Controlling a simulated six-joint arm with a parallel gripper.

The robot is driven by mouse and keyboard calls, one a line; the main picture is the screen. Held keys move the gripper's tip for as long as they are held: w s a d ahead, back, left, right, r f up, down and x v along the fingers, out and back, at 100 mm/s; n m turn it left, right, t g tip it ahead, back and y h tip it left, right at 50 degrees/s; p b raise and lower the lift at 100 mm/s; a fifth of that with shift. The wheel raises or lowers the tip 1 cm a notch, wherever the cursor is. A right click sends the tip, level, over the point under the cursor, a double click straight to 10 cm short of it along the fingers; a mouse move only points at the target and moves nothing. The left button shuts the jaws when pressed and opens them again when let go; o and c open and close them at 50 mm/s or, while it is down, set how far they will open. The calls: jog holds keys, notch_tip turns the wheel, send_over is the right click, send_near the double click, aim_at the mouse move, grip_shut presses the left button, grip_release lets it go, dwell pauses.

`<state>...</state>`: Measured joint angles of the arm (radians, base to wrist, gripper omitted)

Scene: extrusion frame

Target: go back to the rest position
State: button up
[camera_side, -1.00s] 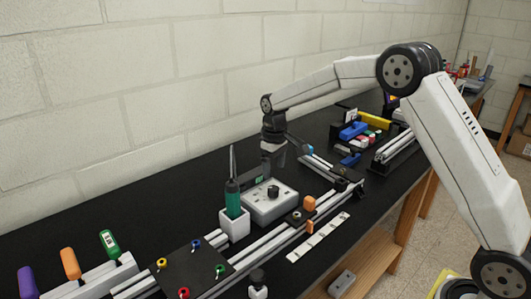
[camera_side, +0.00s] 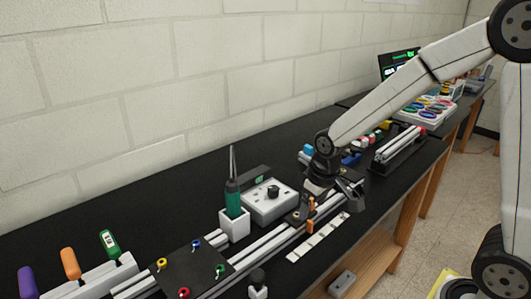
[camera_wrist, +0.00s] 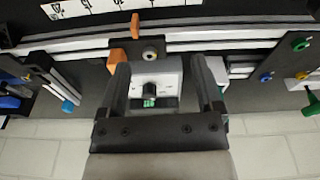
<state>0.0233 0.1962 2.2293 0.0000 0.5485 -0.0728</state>
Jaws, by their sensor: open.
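My gripper (camera_side: 325,195) is over the black bench, above the right part of the extrusion rails, near the orange blocks. In the wrist view my gripper (camera_wrist: 164,72) has its two fingers spread apart with nothing held between them. Beyond the gap between the fingers shows a grey control box (camera_wrist: 158,78) with a black knob. An orange block (camera_wrist: 117,57) and a dark bracket with a round fastener lie by the left fingertip. Whether the fingers touch anything is not clear.
The aluminium rails (camera_side: 262,247) run along the bench front. A green-handled screwdriver (camera_side: 233,199) stands in a white holder (camera_side: 234,225), left of the control box (camera_side: 270,203). A black plate (camera_side: 188,268) with coloured knobs lies front left.

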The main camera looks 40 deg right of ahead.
jog(key=s+f, duration=0.1)
jog(key=s, duration=0.7)
jog(key=shift+s+a+f+m+t, duration=0.25)
jog(key=shift+a+f+m+t, duration=0.05)
jog(key=shift+a+f, duration=0.15)
